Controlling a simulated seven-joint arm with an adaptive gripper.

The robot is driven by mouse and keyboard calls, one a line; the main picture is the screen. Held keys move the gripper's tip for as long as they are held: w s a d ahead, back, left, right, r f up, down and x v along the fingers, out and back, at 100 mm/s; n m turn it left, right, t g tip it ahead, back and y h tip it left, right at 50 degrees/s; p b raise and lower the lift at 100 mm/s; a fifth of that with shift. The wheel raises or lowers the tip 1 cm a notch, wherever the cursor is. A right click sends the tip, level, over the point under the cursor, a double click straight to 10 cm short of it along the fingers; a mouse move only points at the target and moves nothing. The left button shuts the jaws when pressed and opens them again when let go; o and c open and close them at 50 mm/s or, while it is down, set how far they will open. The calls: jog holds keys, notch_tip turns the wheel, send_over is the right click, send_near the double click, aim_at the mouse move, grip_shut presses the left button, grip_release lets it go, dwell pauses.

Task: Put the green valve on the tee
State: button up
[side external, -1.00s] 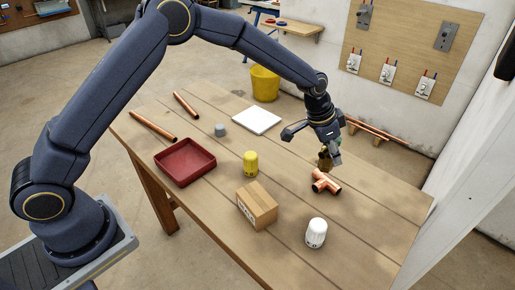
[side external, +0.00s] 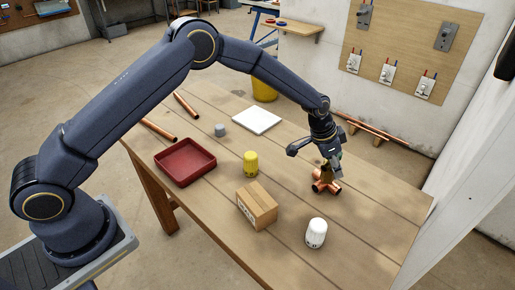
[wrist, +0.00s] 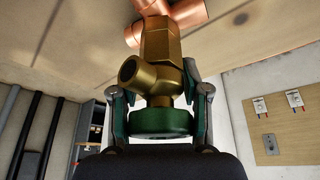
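The green valve has a brass body (wrist: 160,50) and a green base (wrist: 160,122). In the wrist view my gripper (wrist: 157,90) is shut on it, with one finger on each side. The copper tee (side external: 322,187) lies on the wooden table. In the side view my gripper (side external: 331,160) is just above the tee, pointing down, and the valve's brass end is at the tee. In the wrist view the brass end overlaps the copper (wrist: 170,14); I cannot tell whether they touch or are joined.
A cardboard box (side external: 257,205), a white cap (side external: 316,232) and a yellow cap (side external: 251,162) stand nearby on the table. A red tray (side external: 186,172), a white plate (side external: 256,121), a grey cylinder (side external: 220,130) and copper pipes (side external: 186,105) lie farther left. The front right table area is clear.

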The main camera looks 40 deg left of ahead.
jog(key=shift+o, duration=1.3)
jog(key=s+a+r+n+y, duration=0.1)
jog(key=s+a+r, duration=0.45)
jog(key=r, duration=0.25)
jog(key=s+a+r+n+t, duration=0.1)
jog(key=s+a+r, duration=0.3)
jog(key=s+r, duration=0.3)
jog(key=s+a+r+n+y, duration=0.1)
jog(key=s+a+r, duration=0.3)
jog(key=r, duration=0.6)
jog(key=s+a+n, duration=0.2)
jog(key=s+a, duration=0.2)
jog(key=s, duration=0.6)
jog(key=s+a+n+t, duration=0.1)
jog(key=s+a, duration=0.3)
jog(key=s, duration=0.6)
jog(key=shift+f+n+y, duration=0.2)
jog(key=shift+n+y, duration=0.2)
jog(key=shift+n, duration=0.4)
